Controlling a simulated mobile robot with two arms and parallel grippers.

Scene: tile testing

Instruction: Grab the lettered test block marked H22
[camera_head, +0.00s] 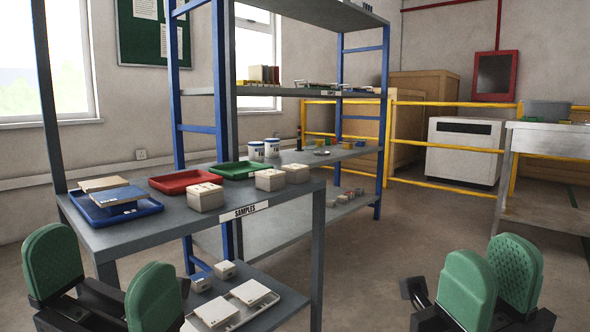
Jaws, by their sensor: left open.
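Several pale blocks with small dark markings are in view, but the markings are too small to read, so I cannot tell which is H22. One block (206,197) sits on the samples table, with two more, a middle block (270,180) and a right block (295,172), near its right end. Two small blocks, a left one (201,283) and a right one (225,270), sit on the lower shelf. My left gripper (103,280) is open and empty in front of the table's left end. My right gripper (492,279) is open and empty over the floor, well right of the table.
The samples table (150,233) also carries a blue tray (150,210) with tiles, a red tray (185,182) and a green tray (238,171). A lower tray (238,318) holds pale tiles. Blue rack uprights stand behind. Yellow rails and a grey bench (550,211) are right. The middle floor is clear.

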